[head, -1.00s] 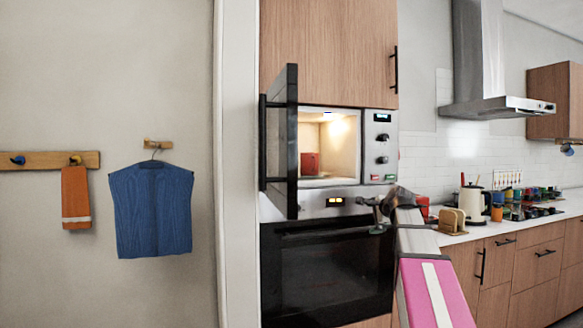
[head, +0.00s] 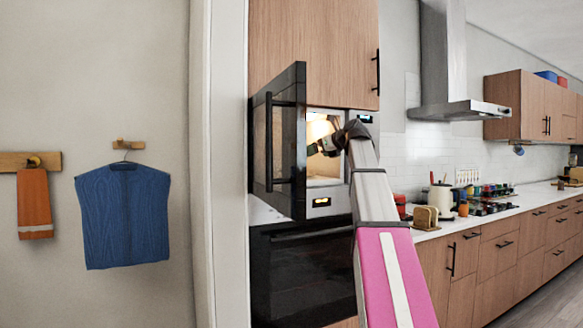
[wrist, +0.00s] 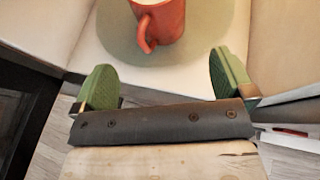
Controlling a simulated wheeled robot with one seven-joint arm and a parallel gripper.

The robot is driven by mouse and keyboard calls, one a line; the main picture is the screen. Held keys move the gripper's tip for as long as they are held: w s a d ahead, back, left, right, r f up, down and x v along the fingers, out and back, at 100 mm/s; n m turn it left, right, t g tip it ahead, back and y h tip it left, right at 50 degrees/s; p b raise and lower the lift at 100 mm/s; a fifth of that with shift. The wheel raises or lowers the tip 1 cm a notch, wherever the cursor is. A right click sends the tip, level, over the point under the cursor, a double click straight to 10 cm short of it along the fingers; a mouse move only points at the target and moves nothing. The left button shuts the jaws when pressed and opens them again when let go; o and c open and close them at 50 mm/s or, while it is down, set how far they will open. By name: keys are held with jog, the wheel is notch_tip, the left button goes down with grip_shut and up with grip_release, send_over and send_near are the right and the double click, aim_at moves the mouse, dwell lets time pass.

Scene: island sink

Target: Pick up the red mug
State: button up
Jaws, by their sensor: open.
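The red mug (wrist: 168,24) shows at the top of the wrist view, cut off by the frame edge. It stands on a greenish round plate (wrist: 118,40) inside the lit microwave, with its handle pointing toward my gripper. My gripper (wrist: 162,62) is open and empty, its two green fingers spread apart short of the mug. In the head view my gripper (head: 322,146) is at the microwave opening, and I cannot make out the mug behind it.
The dark microwave door (head: 282,140) stands swung open just left of my gripper. A black oven (head: 300,270) is below. The microwave's side walls (wrist: 285,45) leave limited room.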

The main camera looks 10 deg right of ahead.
jog(key=w+a, duration=0.2)
jog(key=w, duration=0.1)
jog(key=w+a, duration=0.2)
jog(key=w, duration=0.1)
jog(key=w+a, duration=0.2)
jog(key=w, duration=0.1)
jog(key=shift+a, duration=0.2)
jog(key=shift+w+a+f, duration=0.25)
jog(key=shift+w+a, duration=0.05)
jog(key=c, duration=1.3)
jog(key=shift+r, duration=0.2)
